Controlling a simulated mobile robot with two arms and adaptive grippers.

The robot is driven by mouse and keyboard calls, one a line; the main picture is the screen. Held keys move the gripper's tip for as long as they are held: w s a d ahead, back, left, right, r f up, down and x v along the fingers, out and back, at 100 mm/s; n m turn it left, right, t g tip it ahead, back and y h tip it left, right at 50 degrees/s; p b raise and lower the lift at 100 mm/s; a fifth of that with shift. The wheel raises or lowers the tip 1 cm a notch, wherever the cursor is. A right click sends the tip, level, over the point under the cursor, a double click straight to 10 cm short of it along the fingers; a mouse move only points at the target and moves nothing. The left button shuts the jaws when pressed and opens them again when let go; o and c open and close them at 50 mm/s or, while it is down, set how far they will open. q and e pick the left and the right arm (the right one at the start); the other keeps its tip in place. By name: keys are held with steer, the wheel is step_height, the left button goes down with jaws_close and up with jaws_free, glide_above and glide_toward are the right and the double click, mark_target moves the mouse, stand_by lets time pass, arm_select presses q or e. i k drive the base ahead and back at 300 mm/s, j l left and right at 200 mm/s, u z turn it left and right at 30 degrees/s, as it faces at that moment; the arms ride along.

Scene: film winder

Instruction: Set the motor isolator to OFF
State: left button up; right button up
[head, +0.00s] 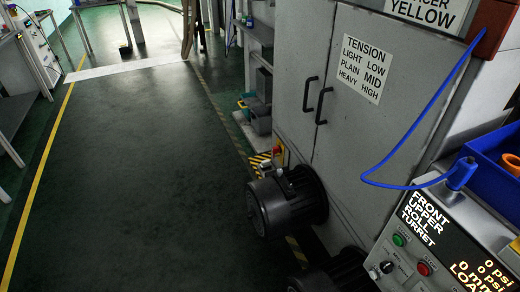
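A small yellow box with a red part, which looks like the motor isolator (278,153), shows low on the left edge of the grey machine cabinet (350,130). It sits just behind a dark ribbed motor (287,203). It is small and partly hidden by the motor, so I cannot tell its switch position. Neither of my grippers is in view.
A control panel (420,265) with green and red buttons and a lit display stands at lower right. A blue cable (415,130) hangs above it beside a blue bin (497,170). A second dark motor (335,272) is at the bottom. The green floor aisle (130,180) at left is clear.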

mark_target(275, 150)
steer(key=i+j+z, duration=0.1)
steer(key=i+j, duration=0.3)
steer(key=j, duration=0.25)
steer(key=i+j+z, duration=0.15)
steer(key=j, duration=0.15)
steer(key=i+j, duration=0.2)
steer(key=j, duration=0.15)
steer(key=i+j+z, duration=0.15)
steer(key=j, duration=0.15)
steer(key=i+j, duration=0.15)
steer(key=j, duration=0.2)
steer(key=z, duration=0.05)
